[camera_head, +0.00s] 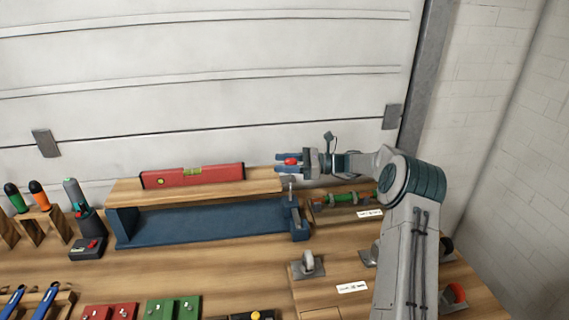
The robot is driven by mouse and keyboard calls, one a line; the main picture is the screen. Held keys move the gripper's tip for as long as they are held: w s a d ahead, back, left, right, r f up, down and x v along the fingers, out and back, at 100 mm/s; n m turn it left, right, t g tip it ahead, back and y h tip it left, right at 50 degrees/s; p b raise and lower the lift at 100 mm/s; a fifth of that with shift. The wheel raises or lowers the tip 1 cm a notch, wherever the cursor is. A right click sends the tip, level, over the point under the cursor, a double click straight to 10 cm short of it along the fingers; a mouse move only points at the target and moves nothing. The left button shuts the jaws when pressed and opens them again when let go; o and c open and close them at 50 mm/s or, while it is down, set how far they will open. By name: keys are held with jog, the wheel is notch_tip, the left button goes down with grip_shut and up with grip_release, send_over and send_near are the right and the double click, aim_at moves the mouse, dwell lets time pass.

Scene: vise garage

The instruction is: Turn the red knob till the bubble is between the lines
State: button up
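A red spirit level (221,173) lies along a wooden board (128,191). A yellow-green vial (194,171) is set in the middle of its top edge; the bubble and the lines are too small to make out. The red knob (291,161) stands past the board's right end, above a thin upright post (291,187). My gripper (288,162) reaches in from the right, with its fingers on either side of the knob. I cannot tell whether they touch it. Part of the knob is hidden by the fingers.
A blue base (200,224) lies under the board, with a blue block (299,229) at its right end. A green tool (345,198) lies behind my arm. A dark holder (88,248) stands left of the base. Red (108,311) and green (173,308) blocks sit at the front.

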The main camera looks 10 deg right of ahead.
jog(key=shift+d, duration=0.15)
jog(key=s+d+b, duration=0.1)
jog(key=s+d, duration=0.1)
jog(key=d, duration=1.1)
jog(key=shift+s+d, duration=0.15)
jog(key=shift+s, duration=0.15)
